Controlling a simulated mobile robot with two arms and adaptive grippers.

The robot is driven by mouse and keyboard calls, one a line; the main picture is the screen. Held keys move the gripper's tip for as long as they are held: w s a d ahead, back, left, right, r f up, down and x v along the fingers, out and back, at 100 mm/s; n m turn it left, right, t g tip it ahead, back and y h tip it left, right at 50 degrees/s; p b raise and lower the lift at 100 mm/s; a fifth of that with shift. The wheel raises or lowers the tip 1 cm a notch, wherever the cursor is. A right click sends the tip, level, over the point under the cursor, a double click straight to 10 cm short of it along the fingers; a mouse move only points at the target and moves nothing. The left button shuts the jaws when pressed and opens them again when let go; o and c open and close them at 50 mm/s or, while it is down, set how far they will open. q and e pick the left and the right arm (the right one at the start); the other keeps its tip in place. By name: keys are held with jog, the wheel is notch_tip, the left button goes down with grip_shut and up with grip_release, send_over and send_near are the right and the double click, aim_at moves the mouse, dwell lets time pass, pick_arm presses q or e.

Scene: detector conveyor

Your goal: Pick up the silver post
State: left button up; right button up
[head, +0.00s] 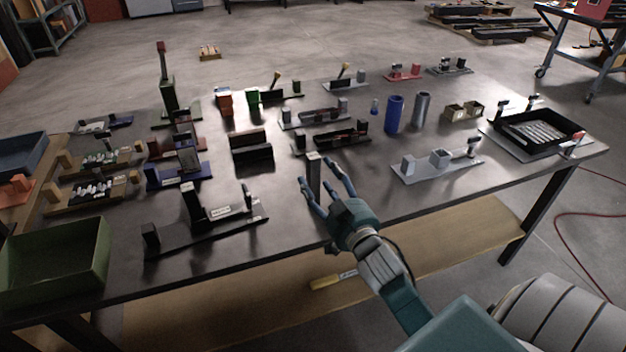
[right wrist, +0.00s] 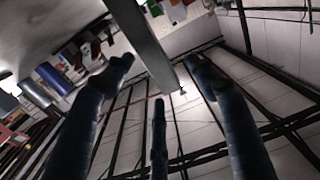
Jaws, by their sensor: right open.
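The silver post (head: 314,176) is a slim, upright grey bar standing on the dark table near its front middle. My right gripper (head: 319,181) is open, with its fingers spread around the post and pointing toward it. In the right wrist view the post (right wrist: 142,40) runs down from the top between the spread fingers of my gripper (right wrist: 160,78). I cannot tell whether any finger touches it. The post's lower part is partly hidden by the fingers in the head view. My left gripper is not in view.
A black fixture (head: 251,147) stands left of the post, and a long dark fixture (head: 207,223) lies at front left. A grey fixture (head: 437,163) is to the right. A blue cylinder (head: 394,114) and a grey cylinder (head: 422,109) stand behind. Bare table lies around the post.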

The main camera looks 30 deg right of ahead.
aim_at(318, 171)
jog(key=w, duration=0.1)
jog(key=w+d, duration=0.1)
jog(key=w, duration=0.1)
jog(key=w+p, duration=0.1)
jog(key=shift+w+d, duration=0.15)
jog(key=shift+d, duration=0.1)
jog(key=shift+w+f, duration=0.15)
jog(key=shift+w, duration=0.2)
jog(key=shift+s, duration=0.1)
jog(key=c, duration=1.4)
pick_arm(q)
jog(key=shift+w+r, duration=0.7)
pick_arm(e)
grip_shut()
